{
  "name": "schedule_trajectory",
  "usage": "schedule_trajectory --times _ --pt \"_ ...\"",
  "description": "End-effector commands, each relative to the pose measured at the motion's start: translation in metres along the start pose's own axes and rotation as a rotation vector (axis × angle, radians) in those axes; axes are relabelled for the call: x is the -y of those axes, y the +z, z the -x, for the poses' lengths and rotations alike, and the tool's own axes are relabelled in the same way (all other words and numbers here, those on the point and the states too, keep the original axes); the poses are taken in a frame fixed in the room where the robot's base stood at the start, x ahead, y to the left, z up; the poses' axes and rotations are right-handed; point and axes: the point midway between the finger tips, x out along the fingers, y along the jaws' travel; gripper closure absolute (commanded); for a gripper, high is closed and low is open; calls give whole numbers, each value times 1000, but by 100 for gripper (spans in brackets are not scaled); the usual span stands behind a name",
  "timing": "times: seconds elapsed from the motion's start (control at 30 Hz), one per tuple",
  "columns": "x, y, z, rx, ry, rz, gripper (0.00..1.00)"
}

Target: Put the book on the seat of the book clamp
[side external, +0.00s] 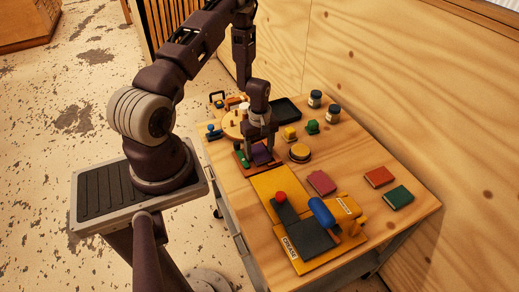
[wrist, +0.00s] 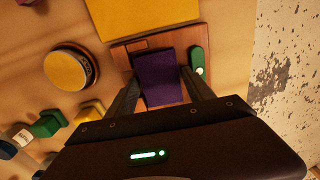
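The purple book (wrist: 158,72) lies over the reddish-brown wooden board of the book clamp (wrist: 190,40), which has a green lever or knob (wrist: 196,60) on one side. In the side external view the book (side external: 262,155) and the clamp board (side external: 240,161) are at the table's left part, below my gripper (side external: 261,147). My gripper (wrist: 159,76) points down with one finger on each side of the book. The fingertips are very close to its edges; I cannot tell whether they press on it. The book's contact with the seat is hidden.
A yellow creasing board (side external: 270,185) with a red knob and blue handle stands just in front. Pink (side external: 321,183), red (side external: 379,176) and green (side external: 398,197) books lie to the right. A round yellow-topped tin (side external: 300,152), small blocks, jars and a black tray (side external: 285,109) stand behind.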

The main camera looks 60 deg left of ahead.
Motion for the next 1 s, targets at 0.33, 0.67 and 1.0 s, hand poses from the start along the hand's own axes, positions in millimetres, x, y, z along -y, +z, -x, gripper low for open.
schedule_trajectory --times 0.33,0.67,1.0 --pt "-1 -1 40 -4 4 1 39" --pt "-1 0 114 -2 2 -1 39" --pt "-19 68 257 -94 121 -446 39"
